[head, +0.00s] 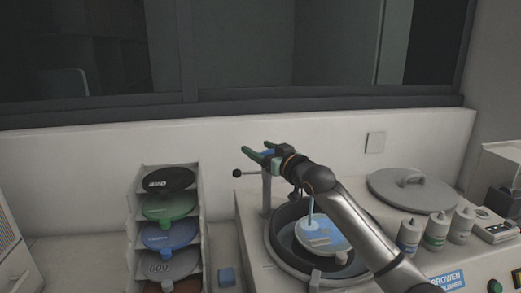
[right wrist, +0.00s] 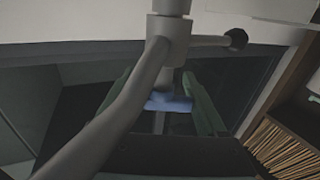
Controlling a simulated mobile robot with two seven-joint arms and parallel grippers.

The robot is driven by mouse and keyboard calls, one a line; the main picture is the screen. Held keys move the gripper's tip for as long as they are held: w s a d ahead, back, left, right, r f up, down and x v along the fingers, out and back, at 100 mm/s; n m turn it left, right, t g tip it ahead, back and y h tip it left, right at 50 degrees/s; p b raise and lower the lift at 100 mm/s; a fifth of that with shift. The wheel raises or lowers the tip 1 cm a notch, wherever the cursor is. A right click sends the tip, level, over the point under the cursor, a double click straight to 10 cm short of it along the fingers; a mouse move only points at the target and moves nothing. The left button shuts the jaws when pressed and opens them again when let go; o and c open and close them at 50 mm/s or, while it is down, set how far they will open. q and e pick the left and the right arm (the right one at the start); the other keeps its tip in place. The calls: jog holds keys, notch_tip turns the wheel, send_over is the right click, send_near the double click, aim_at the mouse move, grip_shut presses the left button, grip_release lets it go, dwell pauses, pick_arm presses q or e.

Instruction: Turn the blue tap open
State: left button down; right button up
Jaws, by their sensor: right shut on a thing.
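The blue tap (head: 267,153) is a small blue handle at the top of a grey upright pipe (head: 266,193), beside the round basin of the machine. My right gripper (head: 256,151) reaches it from the right, with its green fingers around the handle. In the right wrist view the blue handle (right wrist: 168,103) lies between the two green fingers of my right gripper (right wrist: 164,96), which is shut on it. The contact points are partly hidden. A grey pipe with a side arm ending in a black knob (right wrist: 236,39) crosses in front. My left gripper is not in view.
The basin (head: 283,258) holds a blue-and-white disc (head: 322,240) under my right arm. A grey lid (head: 411,188) and several bottles (head: 436,231) stand to the right. A rack of coloured discs (head: 143,226) and a small blue block (head: 226,277) are at the left.

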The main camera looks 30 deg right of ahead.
jog(key=o, duration=1.3)
jog(key=s+d+b, duration=0.1)
jog(key=s+b, duration=0.2)
jog(key=s, duration=0.9)
jog(key=shift+s+d, duration=0.2)
jog(key=shift+d, duration=0.15)
